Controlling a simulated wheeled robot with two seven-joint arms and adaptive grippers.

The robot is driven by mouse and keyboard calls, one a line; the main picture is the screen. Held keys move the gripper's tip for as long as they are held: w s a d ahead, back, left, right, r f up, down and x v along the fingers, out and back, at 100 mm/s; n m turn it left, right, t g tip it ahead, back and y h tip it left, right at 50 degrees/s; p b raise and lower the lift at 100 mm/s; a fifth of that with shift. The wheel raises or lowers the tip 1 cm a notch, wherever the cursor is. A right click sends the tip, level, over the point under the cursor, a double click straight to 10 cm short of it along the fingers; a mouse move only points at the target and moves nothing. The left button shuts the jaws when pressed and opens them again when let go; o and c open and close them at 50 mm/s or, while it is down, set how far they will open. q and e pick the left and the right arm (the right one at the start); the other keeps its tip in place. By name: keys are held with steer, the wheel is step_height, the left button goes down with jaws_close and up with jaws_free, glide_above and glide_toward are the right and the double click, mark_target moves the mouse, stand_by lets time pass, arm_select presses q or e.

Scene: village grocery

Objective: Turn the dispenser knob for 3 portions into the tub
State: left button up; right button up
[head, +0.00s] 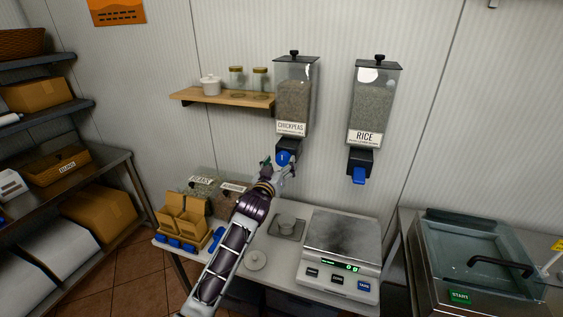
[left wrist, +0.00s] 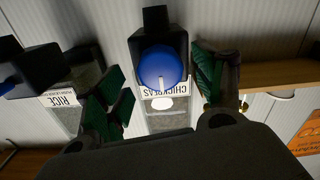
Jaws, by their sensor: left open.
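The chickpeas dispenser (head: 294,100) hangs on the wall, with a blue round knob (head: 282,157) on its black outlet. My left gripper (head: 279,166) is open and empty, right at this knob. In the left wrist view the blue knob (left wrist: 162,68), with a white mark, lies between my spread green-padded fingers; whether they touch it I cannot tell. The rice dispenser (head: 374,103) hangs to the right, with its own blue knob (head: 359,176). My right gripper is out of view.
A scale (head: 341,246) reading 0 g stands right of the metal container. Cardboard bins (head: 186,217) and clear containers of dry goods (head: 201,185) are at the left. A wooden shelf (head: 222,97) holds jars.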

arm_select(q)
steer(key=shift+x, duration=0.9)
steer(key=c, duration=1)
steer(key=shift+m, duration=0.4)
